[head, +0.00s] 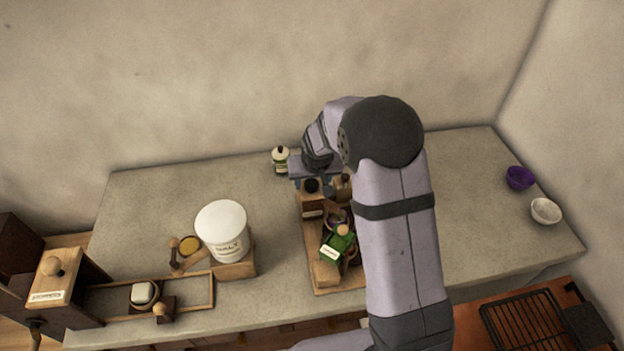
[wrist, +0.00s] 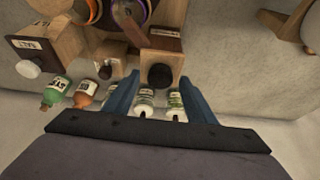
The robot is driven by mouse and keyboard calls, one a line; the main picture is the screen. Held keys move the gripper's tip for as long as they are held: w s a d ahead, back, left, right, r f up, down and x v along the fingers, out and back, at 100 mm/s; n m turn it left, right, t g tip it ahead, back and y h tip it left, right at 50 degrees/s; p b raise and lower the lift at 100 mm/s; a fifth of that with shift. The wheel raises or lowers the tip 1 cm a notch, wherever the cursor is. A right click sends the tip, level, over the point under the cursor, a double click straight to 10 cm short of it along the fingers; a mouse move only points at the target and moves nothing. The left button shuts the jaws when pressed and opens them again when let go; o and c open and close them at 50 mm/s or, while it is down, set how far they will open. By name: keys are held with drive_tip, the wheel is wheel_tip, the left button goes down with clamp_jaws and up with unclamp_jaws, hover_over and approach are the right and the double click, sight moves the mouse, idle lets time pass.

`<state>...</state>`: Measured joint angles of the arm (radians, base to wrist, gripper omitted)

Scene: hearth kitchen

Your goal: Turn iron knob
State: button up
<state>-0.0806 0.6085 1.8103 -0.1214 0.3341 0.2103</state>
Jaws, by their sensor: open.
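The dark round iron knob (wrist: 160,76) sits on the front of a small wooden box (wrist: 163,58) in the wrist view. A dark knob (head: 311,186) on a wooden block also shows in the head view, just below my gripper. My gripper (wrist: 158,84) is open, with one blue finger on each side of the knob in the wrist view. I cannot tell whether either finger touches it. In the head view my gripper (head: 314,183) is at the back of the wooden tray, partly hidden by my wrist.
Small bottles (wrist: 145,101) stand close by my fingers. A wooden tray (head: 318,276) holds several boxes and a green item (head: 338,244). A white canister (head: 222,228) stands left. Bowls (head: 519,177) are far right. The counter between canister and tray is clear.

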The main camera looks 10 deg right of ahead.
drive_tip(key=shift+c, duration=0.6)
drive_tip(key=c, duration=0.9)
